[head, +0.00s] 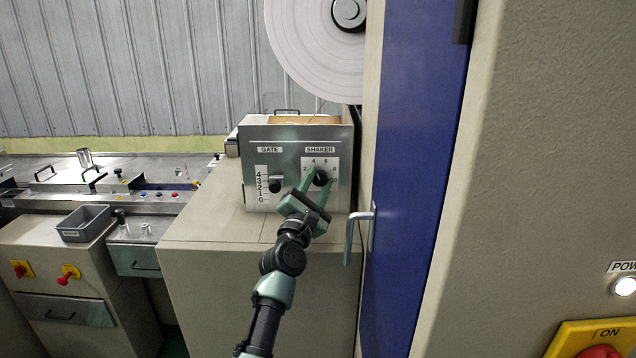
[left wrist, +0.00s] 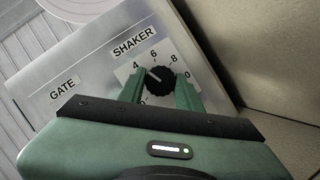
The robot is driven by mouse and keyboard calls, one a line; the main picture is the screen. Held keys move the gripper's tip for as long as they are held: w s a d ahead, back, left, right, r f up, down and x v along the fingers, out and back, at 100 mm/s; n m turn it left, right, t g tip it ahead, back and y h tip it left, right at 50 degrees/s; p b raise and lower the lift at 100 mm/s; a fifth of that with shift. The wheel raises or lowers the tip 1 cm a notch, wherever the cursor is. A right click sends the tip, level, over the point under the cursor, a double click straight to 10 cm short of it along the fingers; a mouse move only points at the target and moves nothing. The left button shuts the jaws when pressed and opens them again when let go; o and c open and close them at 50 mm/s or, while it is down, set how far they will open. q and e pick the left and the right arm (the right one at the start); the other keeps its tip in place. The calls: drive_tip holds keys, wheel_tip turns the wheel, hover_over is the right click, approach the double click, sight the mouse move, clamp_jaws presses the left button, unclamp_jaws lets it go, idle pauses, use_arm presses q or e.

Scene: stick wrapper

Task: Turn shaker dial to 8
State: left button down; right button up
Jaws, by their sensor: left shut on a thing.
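The shaker dial (head: 322,177) is a round black knob under the SHAKER label on the grey metal panel (head: 290,145). In the left wrist view the dial (left wrist: 160,81) has a ridged edge and a small light pointer mark, angled up and left, roughly toward the 4. The figures 4, 6 and 8 show around it; the lower ones are partly hidden by my fingers. My left gripper (head: 318,180) has its two green fingers on either side of the dial, shut on it. It also shows in the left wrist view (left wrist: 160,94). My right gripper is not in view.
The GATE slider (head: 275,186) with its scale is left of the dial. A blue door (head: 415,150) with a handle (head: 350,238) stands close on the right. A grey bin (head: 84,224) and a worktop with buttons lie left.

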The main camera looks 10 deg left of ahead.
use_arm(q)
drive_tip(key=m+p, duration=0.2)
drive_tip(key=shift+a+r+m+g+h, duration=0.1)
drive_tip(key=shift+r+m+g+h, duration=0.2)
drive_tip(key=shift+m+g, duration=0.1)
drive_tip(key=m+g+p, duration=0.1)
drive_tip(key=m+p, duration=0.2)
drive_tip(key=p, duration=0.1)
drive_tip(key=m+g+h+p, duration=0.1)
drive_tip(key=m+g+p, duration=0.1)
drive_tip(key=m+p, duration=0.2)
drive_tip(key=shift+r+m, duration=0.15)
drive_tip(key=shift+m, duration=0.15)
drive_tip(key=shift+m+p, duration=0.4)
drive_tip(key=shift+m+g+y+p, duration=0.3)
drive_tip(key=shift+m+g, duration=0.4)
drive_tip(key=shift+m, duration=0.4)
drive_tip(key=m+g+y, duration=0.1)
drive_tip(key=m, duration=0.2)
drive_tip(key=shift+y, duration=0.3)
drive_tip(key=c, duration=1)
unclamp_jaws()
drive_tip(key=shift+o, duration=0.2)
